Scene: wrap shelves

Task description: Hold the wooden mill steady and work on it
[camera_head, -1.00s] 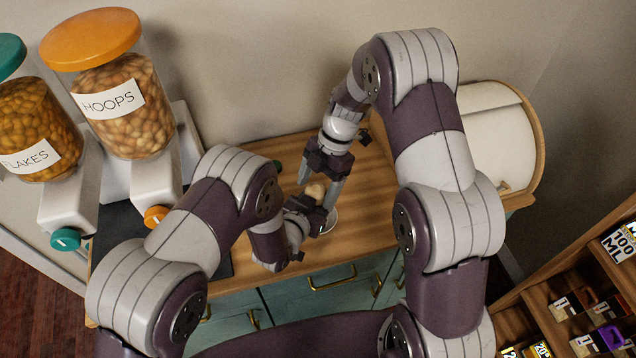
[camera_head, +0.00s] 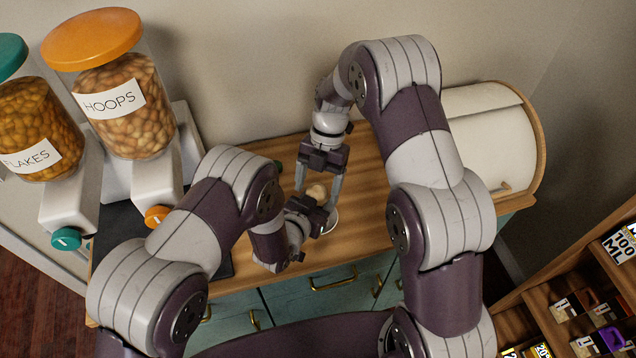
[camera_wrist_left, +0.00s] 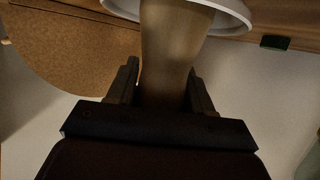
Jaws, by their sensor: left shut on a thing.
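The wooden mill shows in the left wrist view (camera_wrist_left: 175,55) as a smooth brown body standing between the fingers of my left gripper (camera_wrist_left: 165,90), which is shut on it. In the head view, the mill's pale rounded top (camera_head: 316,191) shows just above my left gripper (camera_head: 308,212); most of its body is hidden. My right gripper (camera_head: 317,196) comes down from behind, with its fingers spread on either side of the top. It looks open, with the fingers wider than the top. A white dish (camera_head: 331,222) is at the mill's foot, mostly hidden.
The wooden counter (camera_head: 365,205) has clear room right of the mill. A rounded bread bin (camera_head: 490,140) stands at the back right. Jar dispensers, one labelled HOOPS (camera_head: 125,105), stand at the left. A shelf rack (camera_head: 560,290) with small goods is at lower right.

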